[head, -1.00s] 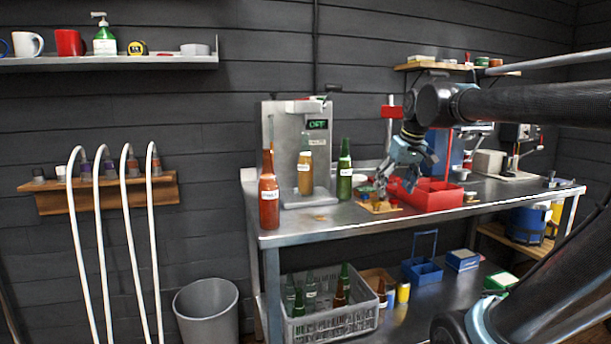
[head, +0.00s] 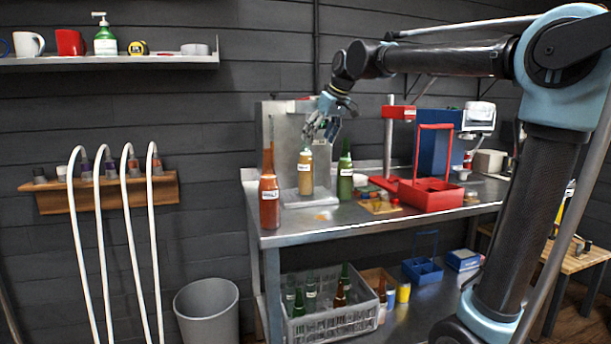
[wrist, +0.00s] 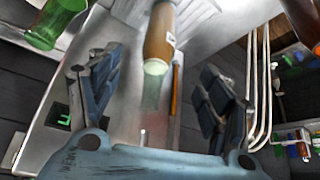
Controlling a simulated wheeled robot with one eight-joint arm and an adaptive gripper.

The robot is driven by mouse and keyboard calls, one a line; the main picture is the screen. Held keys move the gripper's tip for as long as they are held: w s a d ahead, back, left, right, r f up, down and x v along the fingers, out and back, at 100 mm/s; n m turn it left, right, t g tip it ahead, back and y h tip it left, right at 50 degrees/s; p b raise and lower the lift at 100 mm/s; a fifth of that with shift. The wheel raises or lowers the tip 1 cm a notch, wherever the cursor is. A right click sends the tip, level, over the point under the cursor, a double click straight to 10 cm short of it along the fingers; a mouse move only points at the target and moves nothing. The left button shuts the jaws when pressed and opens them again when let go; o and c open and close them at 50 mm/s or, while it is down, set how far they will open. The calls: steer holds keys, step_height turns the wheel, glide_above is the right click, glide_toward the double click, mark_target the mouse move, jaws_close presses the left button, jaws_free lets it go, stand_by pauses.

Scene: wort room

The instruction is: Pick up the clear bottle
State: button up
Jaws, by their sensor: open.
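The clear bottle (head: 305,175) holds tan-amber liquid and bears a white label. It stands upright on the drip tray of the grey filling machine. My gripper (head: 321,134) is just above it and partly hides its neck and the machine's display. In the wrist view the bottle's amber body (wrist: 160,38) and pale clear neck lie between my spread fingers (wrist: 160,75), with a gap on both sides. My gripper is open and holds nothing.
A red-brown bottle (head: 268,195) stands close on the left, and a green bottle (head: 345,178) close on the right. The filling machine (head: 283,135) rises behind. A red caddy (head: 430,194) and a wooden board (head: 380,206) sit further right on the steel bench (head: 330,229).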

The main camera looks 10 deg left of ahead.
mark_target(311, 159)
steer(key=x, duration=1.3)
steer(key=shift+s+d, duration=0.1)
steer(key=shift+c, duration=0.2)
jaws_close()
steer(key=shift+r, duration=0.1)
